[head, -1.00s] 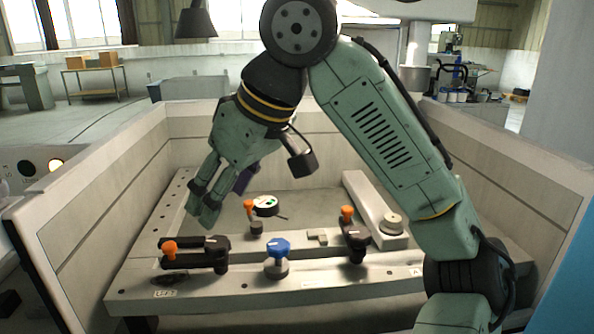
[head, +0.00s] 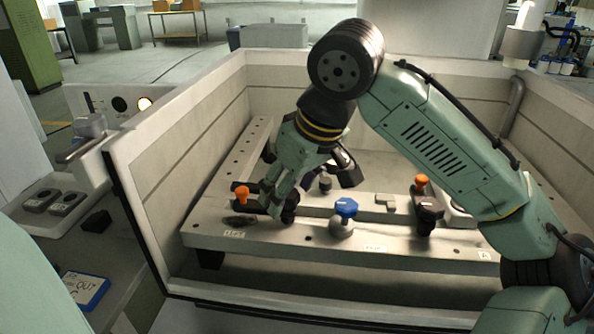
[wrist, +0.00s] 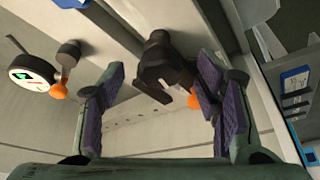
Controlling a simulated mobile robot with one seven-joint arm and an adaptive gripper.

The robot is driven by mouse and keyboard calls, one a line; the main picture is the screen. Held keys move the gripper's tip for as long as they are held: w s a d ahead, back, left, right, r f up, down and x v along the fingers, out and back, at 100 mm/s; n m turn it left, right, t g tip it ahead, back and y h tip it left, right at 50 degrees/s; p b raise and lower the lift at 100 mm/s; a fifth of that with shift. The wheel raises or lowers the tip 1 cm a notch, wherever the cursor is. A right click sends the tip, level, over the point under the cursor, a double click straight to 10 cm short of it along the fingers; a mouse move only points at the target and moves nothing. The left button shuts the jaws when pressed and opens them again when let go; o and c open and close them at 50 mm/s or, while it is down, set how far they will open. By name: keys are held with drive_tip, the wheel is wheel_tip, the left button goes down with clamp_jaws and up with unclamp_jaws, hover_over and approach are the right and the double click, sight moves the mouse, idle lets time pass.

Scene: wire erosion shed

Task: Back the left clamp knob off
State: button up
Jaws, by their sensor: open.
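The left clamp is a dark arm with an orange tip (head: 242,193) at its left end and a dark knob (head: 289,212) at its right end. It sits on the left part of the pale fixture bar (head: 315,238). My gripper (head: 273,207) points down over this clamp, beside the dark knob, and partly hides it. In the wrist view my gripper (wrist: 163,72) is open, with purple pads apart. The dark clamp (wrist: 162,62) shows between and beyond the fingertips, and its orange tip (wrist: 193,101) lies near the right finger. I cannot tell whether a finger touches it.
A blue-topped knob (head: 345,208) stands mid-bar. The right clamp (head: 429,213) has an orange tip. A round dial gauge (wrist: 33,75) shows in the wrist view. Pale tank walls (head: 215,124) surround the fixture; a console (head: 60,203) stands at left.

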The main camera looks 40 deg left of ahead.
drive_tip(key=shift+a+f, duration=0.1)
drive_tip(key=shift+f, duration=0.15)
drive_tip(key=shift+c, duration=0.6)
drive_tip(key=c, duration=1.3)
drive_tip(key=shift+o, duration=0.2)
drive_tip(key=shift+r, duration=0.1)
drive_tip(key=shift+n+p, duration=0.4)
drive_tip(key=shift+p, duration=0.1)
drive_tip(key=shift+g, duration=0.3)
drive_tip(key=o, duration=1.4)
drive_tip(key=shift+w+n, duration=0.1)
drive_tip(key=shift+n, duration=0.2)
